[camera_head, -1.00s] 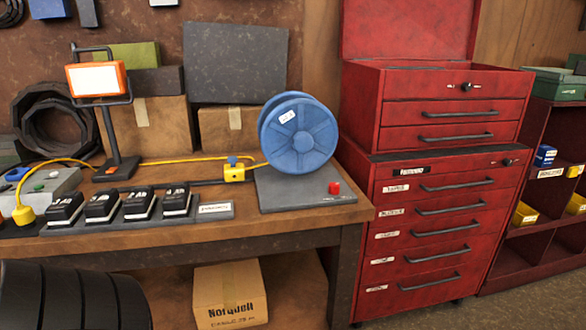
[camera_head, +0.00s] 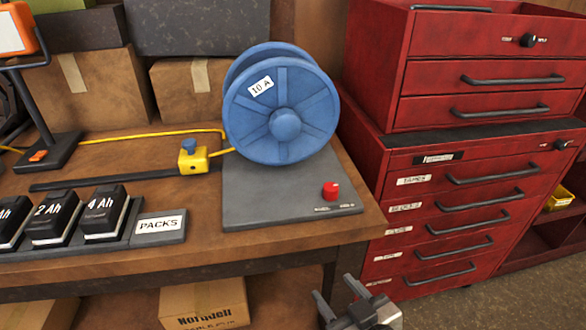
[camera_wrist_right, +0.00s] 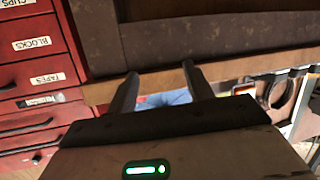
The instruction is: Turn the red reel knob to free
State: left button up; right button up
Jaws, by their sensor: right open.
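The red reel knob (camera_head: 330,191) stands on the right part of the dark grey reel base (camera_head: 262,205), near its front edge. The blue cable reel (camera_head: 285,115) stands upright behind it and bears a "10 A" label. My right gripper (camera_head: 334,300) is low in front of the bench's front edge, below the knob and apart from it. It is open and empty. The right wrist view shows its two fingers (camera_wrist_right: 158,88) spread, with a bit of blue beyond them; the knob cannot be made out there. My left gripper is not in view.
A red drawer cabinet (camera_head: 430,152) stands close to the bench's right end. The bench edge (camera_head: 200,265) lies between my right gripper and the reel. A yellow connector box (camera_head: 193,160), its cable and several battery packs (camera_head: 104,212) are left of the reel.

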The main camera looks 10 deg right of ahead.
jog(key=w+a+r+n+t+y, duration=0.25)
jog(key=r+n+y, duration=0.2)
jog(key=r, duration=0.45)
jog(key=w+a+r+n+t+y, duration=0.25)
jog(key=r+n+y, duration=0.2)
jog(key=r, duration=0.35)
jog(key=s+a+r+n+g+y+b, duration=0.1)
jog(key=s+a+r+n+g+y, duration=0.3)
jog(key=n+g, duration=0.7)
jog(key=s+a+r+n+g+y, duration=0.1)
jog(key=a+r+n+g+y, duration=0.4)
jog(key=n+g, duration=0.6)
jog(key=n+t+h, duration=0.3)
jog(key=t+h, duration=0.4)
jog(key=h, duration=1.4)
send_near(331, 187)
jog(key=x, duration=0.8)
jog(key=shift+w+f, duration=0.15)
jog(key=shift+f, duration=0.25)
